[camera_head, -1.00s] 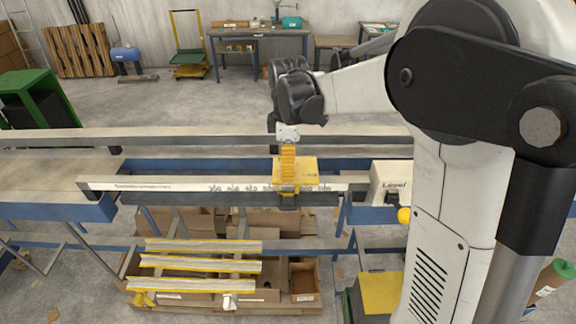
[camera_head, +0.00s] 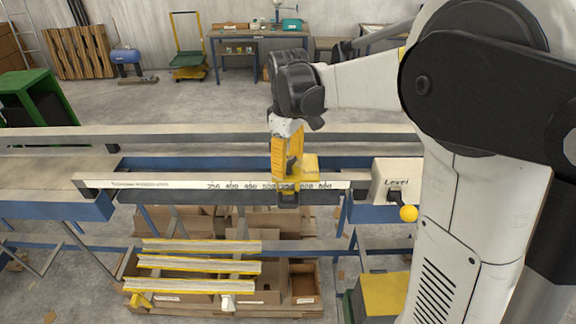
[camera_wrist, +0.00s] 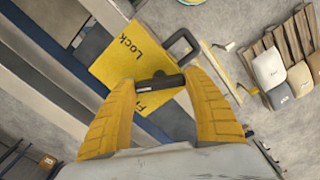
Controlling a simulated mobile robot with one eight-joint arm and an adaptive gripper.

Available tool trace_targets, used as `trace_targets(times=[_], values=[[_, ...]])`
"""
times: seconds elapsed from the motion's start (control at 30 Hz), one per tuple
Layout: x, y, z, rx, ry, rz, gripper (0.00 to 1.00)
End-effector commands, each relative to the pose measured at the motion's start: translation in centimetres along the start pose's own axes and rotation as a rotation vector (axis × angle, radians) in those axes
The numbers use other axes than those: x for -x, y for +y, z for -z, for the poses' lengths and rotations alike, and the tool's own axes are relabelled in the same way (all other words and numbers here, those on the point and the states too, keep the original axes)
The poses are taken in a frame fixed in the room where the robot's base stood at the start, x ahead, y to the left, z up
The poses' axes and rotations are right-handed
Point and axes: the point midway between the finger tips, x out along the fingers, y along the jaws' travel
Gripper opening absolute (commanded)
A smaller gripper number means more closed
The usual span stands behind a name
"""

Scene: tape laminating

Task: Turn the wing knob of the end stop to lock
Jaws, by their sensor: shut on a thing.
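The yellow end stop (camera_head: 312,166) sits on the white scale rail (camera_head: 150,184) in the head view. In the wrist view its plate (camera_wrist: 112,62) carries the word "Lock" near the top and a partly hidden word starting with "F" lower down. The black wing knob (camera_wrist: 160,82) lies across the gap between my yellow fingers. My gripper (camera_head: 287,178) reaches down onto the end stop and is shut on the knob. In the head view the fingers hide the knob and part of the plate. A black loop (camera_wrist: 182,46) shows beside the plate.
A white box marked "Level" (camera_head: 396,178) with a yellow ball-ended lever (camera_head: 408,213) stands right of the end stop. Yellow-edged strips (camera_head: 200,265) and cardboard boxes (camera_head: 304,284) lie below the rail. A long beam (camera_head: 200,138) runs behind it.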

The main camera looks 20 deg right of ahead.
Motion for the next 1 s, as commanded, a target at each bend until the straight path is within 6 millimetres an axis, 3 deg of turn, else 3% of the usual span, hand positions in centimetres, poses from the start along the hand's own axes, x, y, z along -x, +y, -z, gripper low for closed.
trace_targets(times=[1.0], values=[[-0.01, 0.02, 0.01, -0.901, 0.0, 0.0, 0.3]])
